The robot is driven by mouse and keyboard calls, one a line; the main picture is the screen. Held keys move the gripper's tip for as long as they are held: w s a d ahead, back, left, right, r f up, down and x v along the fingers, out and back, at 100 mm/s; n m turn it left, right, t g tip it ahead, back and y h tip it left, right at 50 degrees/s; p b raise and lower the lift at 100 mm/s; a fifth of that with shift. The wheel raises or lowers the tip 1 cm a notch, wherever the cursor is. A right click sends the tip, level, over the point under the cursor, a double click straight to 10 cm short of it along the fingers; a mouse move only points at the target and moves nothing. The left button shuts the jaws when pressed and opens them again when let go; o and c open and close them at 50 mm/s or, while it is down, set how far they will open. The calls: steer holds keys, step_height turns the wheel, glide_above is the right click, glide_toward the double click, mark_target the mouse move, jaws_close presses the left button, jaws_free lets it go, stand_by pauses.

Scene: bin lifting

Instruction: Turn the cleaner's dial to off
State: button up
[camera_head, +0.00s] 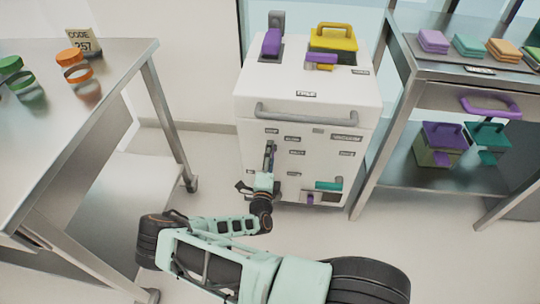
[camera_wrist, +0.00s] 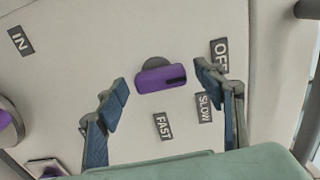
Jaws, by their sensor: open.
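The cleaner (camera_head: 350,112) is a white box-shaped machine with small labels on its front. In the wrist view its purple dial (camera_wrist: 160,79) is an elongated knob over a grey round base, with a dark mark at its right end. The mark points right, slightly up; I cannot tell which label it lines up with. The OFF label (camera_wrist: 220,54) and SLOW label (camera_wrist: 204,107) are to the right, partly behind a finger. The FAST label (camera_wrist: 163,125) is below. My gripper (camera_wrist: 160,75) is open, one finger on each side of the dial, apparently not touching it. The head view shows my gripper (camera_head: 269,152) at the front panel, hiding the dial.
An IN label (camera_wrist: 20,40) and another purple control (camera_wrist: 5,119) are at the left in the wrist view. A steel table (camera_head: 100,75) stands left of the cleaner, a steel shelf (camera_head: 392,150) right. A grey handle (camera_head: 305,119) crosses above my gripper.

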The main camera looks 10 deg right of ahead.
steer(key=v, duration=0.7)
steer(key=shift+s, duration=0.25)
